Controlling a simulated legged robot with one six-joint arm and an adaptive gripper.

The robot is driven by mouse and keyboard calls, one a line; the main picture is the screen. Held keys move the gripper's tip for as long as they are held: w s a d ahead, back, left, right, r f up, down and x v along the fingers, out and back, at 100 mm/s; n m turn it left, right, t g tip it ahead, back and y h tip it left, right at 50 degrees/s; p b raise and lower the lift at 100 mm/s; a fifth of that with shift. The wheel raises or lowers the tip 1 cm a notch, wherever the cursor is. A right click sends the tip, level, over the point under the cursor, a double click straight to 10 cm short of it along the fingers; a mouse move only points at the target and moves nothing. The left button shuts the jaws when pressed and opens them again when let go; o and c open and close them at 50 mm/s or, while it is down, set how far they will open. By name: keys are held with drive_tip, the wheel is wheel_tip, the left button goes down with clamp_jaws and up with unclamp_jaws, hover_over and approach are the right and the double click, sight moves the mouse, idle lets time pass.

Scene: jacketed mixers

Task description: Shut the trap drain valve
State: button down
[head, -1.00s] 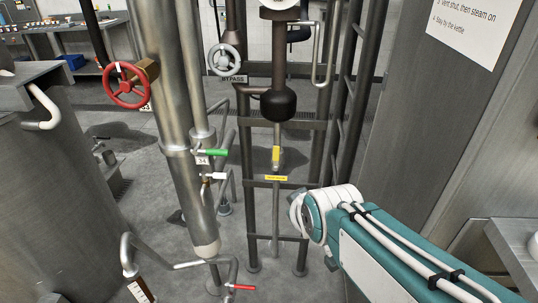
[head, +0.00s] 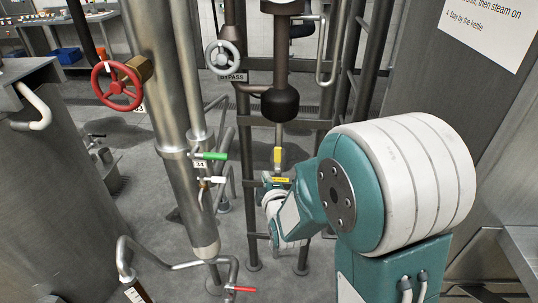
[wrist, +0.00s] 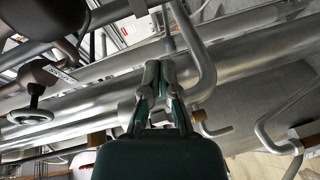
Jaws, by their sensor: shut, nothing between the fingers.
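The drain valve under the black trap bulb (head: 280,104) has a yellow handle (head: 278,156), which stands upright along its thin vertical pipe. A yellow label (head: 279,180) sits just below it; its text is too small to read. My gripper (wrist: 159,68) is shut and empty in the wrist view, with its fingertips close together in front of grey pipes. In the head view my wrist is low in front of the drain pipe, just below the handle; the fingertips are hard to make out there. I cannot pick out the yellow handle in the wrist view.
A grey bypass handwheel (head: 222,57), a green-handled valve (head: 210,156) and a white-handled valve (head: 214,180) are left of the trap. A steel cabinet (head: 445,90) stands at right.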

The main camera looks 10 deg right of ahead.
sight(278, 160)
drive_tip(key=shift+w+a+f+n+t, duration=0.1)
drive_tip(key=shift+w+f+n+t, duration=0.35)
drive_tip(key=shift+f+n, duration=0.15)
drive_tip(key=shift+w+f+n+t, duration=0.3)
drive_tip(key=shift+f+n+t, duration=0.15)
drive_tip(key=shift+n, duration=0.15)
drive_tip(key=w+d, duration=0.3)
drive_tip(key=w, duration=0.5)
drive_tip(key=shift+w+d, duration=0.3)
drive_tip(key=shift+w, duration=0.05)
drive_tip(key=shift+w, duration=0.1)
drive_tip(key=shift+d, duration=0.1)
drive_tip(key=shift+d+r+m, duration=0.1)
drive_tip(key=shift+d+m, duration=0.05)
drive_tip(key=shift+m, duration=0.25)
